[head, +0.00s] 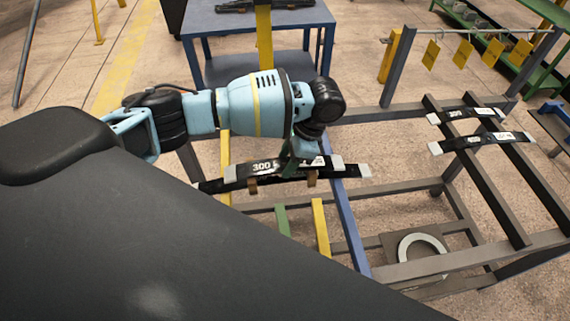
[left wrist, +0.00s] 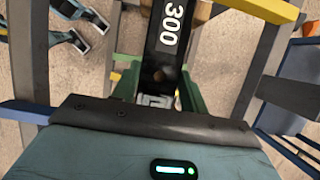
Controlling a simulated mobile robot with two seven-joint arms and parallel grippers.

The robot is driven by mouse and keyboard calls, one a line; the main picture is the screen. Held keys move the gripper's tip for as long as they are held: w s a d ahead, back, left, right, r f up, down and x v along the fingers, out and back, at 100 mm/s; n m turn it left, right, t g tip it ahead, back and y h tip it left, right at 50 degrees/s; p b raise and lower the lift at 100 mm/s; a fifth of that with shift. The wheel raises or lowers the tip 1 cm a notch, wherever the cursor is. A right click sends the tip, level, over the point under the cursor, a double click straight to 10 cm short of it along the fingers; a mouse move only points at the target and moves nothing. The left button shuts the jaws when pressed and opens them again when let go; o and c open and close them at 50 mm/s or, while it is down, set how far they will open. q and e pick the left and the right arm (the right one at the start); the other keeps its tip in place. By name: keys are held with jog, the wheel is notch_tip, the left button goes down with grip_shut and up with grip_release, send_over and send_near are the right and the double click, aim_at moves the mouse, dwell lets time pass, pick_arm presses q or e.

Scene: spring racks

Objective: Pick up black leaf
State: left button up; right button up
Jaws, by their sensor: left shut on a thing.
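A black leaf (head: 262,170) marked 300, with pale grey end pieces, lies across the middle of the head view. My left gripper (head: 302,160) reaches down onto it and is shut on it near its middle. In the left wrist view the black leaf (left wrist: 168,45) runs away from the gripper with its white 300 showing. Two similar black leaves, an upper one (head: 462,115) and a lower one (head: 470,142), rest on the dark rails at the right. My right gripper does not show.
A grey rack frame (head: 400,190) with green and yellow bars stands under and right of the leaf. A blue table (head: 215,22) stands behind. Yellow tags (head: 463,54) hang from a rail at the back right. A pale ring (head: 420,246) lies low inside the frame.

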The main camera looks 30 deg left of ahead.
aim_at(279, 163)
pick_arm(q)
jog(key=shift+r, duration=0.1)
